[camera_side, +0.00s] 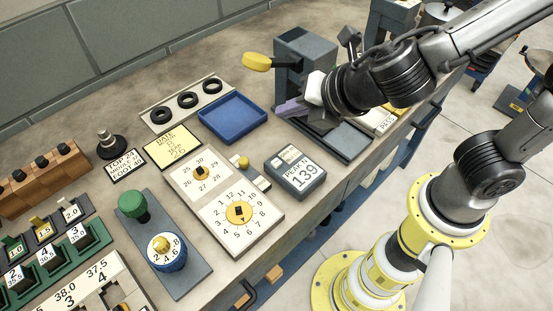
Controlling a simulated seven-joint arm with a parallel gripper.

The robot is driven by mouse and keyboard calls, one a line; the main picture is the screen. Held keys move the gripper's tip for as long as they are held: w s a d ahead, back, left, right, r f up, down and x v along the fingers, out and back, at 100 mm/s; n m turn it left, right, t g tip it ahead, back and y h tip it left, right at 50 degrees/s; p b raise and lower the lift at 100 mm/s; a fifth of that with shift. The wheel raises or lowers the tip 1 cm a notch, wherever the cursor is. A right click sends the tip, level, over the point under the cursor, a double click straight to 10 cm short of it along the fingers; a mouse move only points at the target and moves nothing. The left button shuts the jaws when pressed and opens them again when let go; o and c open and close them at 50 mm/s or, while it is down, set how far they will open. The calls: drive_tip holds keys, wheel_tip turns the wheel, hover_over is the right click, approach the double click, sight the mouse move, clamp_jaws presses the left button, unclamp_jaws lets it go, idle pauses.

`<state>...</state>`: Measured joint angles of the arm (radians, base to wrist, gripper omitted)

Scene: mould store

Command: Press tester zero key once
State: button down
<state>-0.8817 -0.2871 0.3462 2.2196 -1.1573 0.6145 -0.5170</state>
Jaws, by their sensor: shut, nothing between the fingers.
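The tester readout (297,174) is a dark grey box on the bench, with a pale screen reading "PEAK N 139". No key marked zero can be made out on it in this view. My gripper (286,108) is shut and empty, its fingers pointing left. It appears in front of the grey press stand (303,48) with the yellow-ended lever (257,62), up the picture from the readout and apart from it. My wrist hides part of the stand and its dark base plate (346,142).
A blue tray (233,138) and a rack of black rings (187,99) lie left of my gripper. White dial boards (240,238), a small yellow knob (243,161) and a yellow note (172,147) are nearby. A green-knobbed fixture (132,204) stands lower left.

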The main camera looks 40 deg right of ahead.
drive_tip(key=shift+s+a+f+n+y, duration=0.1)
drive_tip(key=shift+a+f+n+y, duration=0.05)
drive_tip(key=shift+a+n, duration=0.4)
drive_tip(key=shift+a+f+n+y, duration=0.15)
drive_tip(key=shift+a+n, duration=0.2)
drive_tip(key=shift+a, duration=0.3)
hover_over(280, 169)
drive_tip(key=shift+f, duration=4.4)
drive_tip(key=shift+f, duration=0.2)
drive_tip(key=shift+f, duration=0.2)
drive_tip(key=shift+f, duration=0.45)
drive_tip(key=shift+r, duration=0.85)
